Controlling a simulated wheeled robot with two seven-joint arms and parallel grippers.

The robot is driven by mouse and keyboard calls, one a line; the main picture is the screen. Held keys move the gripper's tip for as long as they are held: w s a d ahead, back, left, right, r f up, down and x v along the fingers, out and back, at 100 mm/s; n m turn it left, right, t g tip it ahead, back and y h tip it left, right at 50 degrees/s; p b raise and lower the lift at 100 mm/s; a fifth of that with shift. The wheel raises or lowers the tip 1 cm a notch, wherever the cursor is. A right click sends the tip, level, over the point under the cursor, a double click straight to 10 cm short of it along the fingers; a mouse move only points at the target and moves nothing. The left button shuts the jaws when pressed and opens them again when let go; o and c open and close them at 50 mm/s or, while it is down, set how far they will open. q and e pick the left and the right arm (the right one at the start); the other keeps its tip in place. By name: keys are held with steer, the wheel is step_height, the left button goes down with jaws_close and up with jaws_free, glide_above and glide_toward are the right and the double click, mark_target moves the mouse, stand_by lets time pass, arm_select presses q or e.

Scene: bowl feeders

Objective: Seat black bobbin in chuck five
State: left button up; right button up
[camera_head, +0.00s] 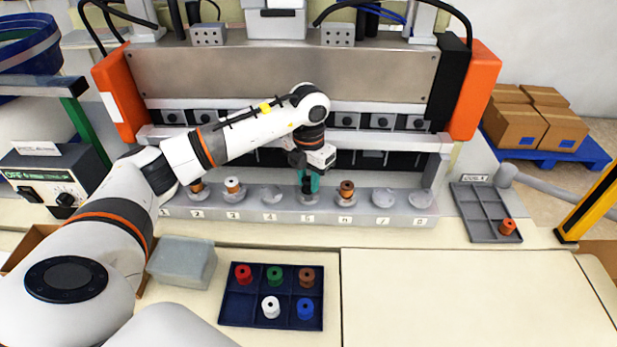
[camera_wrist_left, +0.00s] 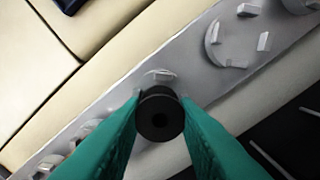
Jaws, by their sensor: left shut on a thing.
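The black bobbin (camera_head: 307,184) is held upright between the teal fingers of my left gripper (camera_head: 308,178), which is shut on it. In the left wrist view, the bobbin (camera_wrist_left: 160,113) shows end-on, with its dark centre hole. It is over chuck five (camera_head: 308,200), the chuck with the 5 label on the grey rail. Part of that chuck (camera_wrist_left: 158,77) shows just beyond the bobbin in the wrist view; the rest is hidden. I cannot tell whether the bobbin touches it. My right gripper is not in view.
Chuck four (camera_head: 271,196) is empty; chuck six holds a brown bobbin (camera_head: 346,189). A white bobbin (camera_head: 232,185) stands in chuck three. Chucks seven (camera_head: 383,197) and eight are empty. A navy tray (camera_head: 237,310) of several bobbins lies in front. The machine's panel (camera_head: 280,75) rises behind.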

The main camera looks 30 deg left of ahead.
mark_target(308, 180)
arm_select(q)
steer(key=shift+f+b, duration=0.45)
steer(key=shift+f, duration=0.15)
steer(key=o, duration=0.7)
steer(key=shift+c, duration=0.2)
steer(key=shift+r, duration=0.1)
step_height(308, 180, up, 11)
steer(key=p, duration=0.7)
